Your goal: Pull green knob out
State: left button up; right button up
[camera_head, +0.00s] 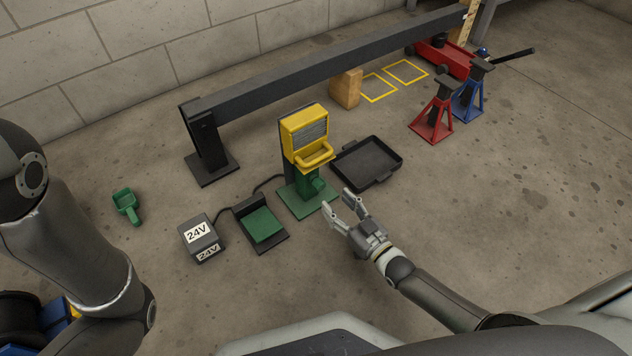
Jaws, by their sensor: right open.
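The green knob (319,184) shows as a small green piece on the front of a green post, below the yellow box (304,134) with its yellow handle. The post stands on a green base plate (305,205) on the floor. My right gripper (338,201) is open and empty, with its two fingers pointing up-left towards the knob. It appears close to the knob but apart from it. My left arm (70,250) comes in at the left, and its gripper is out of view.
A black tray (369,160) lies right of the post. A black-and-green pedal (262,226) and a 24V box (201,238) stand left, joined by cable. A green scoop (127,205) lies further left. A dark beam (330,62) runs behind. Red (434,113) and blue (470,97) stands are at right.

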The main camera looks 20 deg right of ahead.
aim_at(322, 188)
jog(key=b+x, duration=0.2)
jog(key=x, duration=0.1)
jog(key=b+x, duration=0.2)
jog(key=x, duration=0.2)
jog(key=shift+w+a+f, duration=0.1)
jog(key=shift+f, duration=0.15)
jog(key=shift+w+a+r, duration=0.2)
jog(key=shift+w+a, duration=0.05)
jog(key=shift+w, duration=0.4)
grip_shut()
